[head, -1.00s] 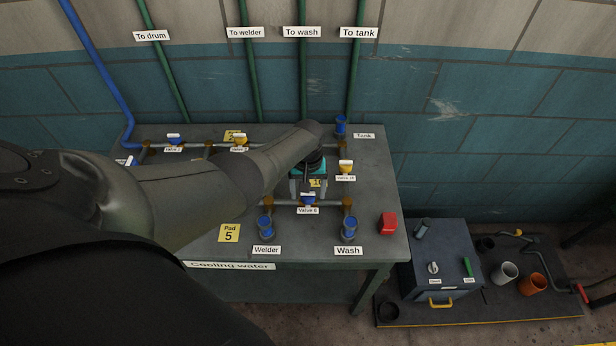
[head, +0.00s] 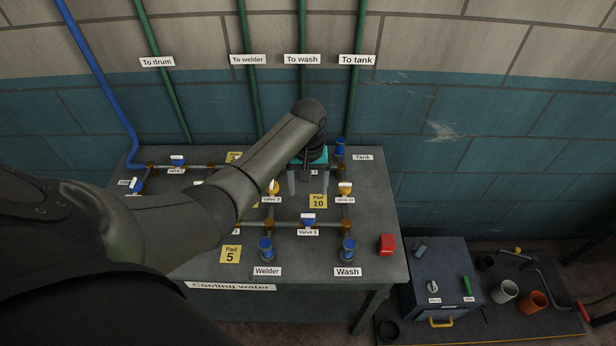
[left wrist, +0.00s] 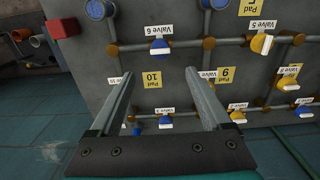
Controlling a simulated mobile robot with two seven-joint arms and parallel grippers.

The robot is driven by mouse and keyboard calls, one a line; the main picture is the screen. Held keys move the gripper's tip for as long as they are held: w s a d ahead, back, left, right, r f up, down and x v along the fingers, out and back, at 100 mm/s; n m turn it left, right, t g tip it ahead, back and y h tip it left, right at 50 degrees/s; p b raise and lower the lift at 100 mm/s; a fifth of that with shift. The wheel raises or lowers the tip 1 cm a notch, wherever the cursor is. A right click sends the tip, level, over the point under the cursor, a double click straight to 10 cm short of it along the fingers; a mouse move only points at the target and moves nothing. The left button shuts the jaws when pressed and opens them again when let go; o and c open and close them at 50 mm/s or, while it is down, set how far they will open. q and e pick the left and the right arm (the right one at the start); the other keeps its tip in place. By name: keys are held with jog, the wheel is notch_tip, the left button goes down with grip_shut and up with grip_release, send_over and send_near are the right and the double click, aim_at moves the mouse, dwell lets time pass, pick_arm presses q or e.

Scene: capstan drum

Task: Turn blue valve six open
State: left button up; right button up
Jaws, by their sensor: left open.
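Blue valve six (head: 308,219) sits on the horizontal pipe between two brass fittings, above the Welder and Wash ports. Its label reads Valve 6. It also shows in the left wrist view (left wrist: 160,46), where its white bar appears to lie along the pipe. My left gripper (head: 306,184) points down over the bench behind the valve, near the Pad 10 label. It is open and empty, with a gap between its fingers and the valve. In the left wrist view the fingertips (left wrist: 158,74) stand apart on either side below the valve. My right gripper is not in view.
A yellow valve (head: 345,188) stands right of the gripper and another (head: 272,188) stands left. The blue Welder port (head: 266,250) and Wash port (head: 348,250) stand in front. A red block (head: 387,244) sits at the bench's right edge. My left forearm hides part of the bench.

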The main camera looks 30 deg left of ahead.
pick_arm(q)
jog(key=shift+r, duration=1.5)
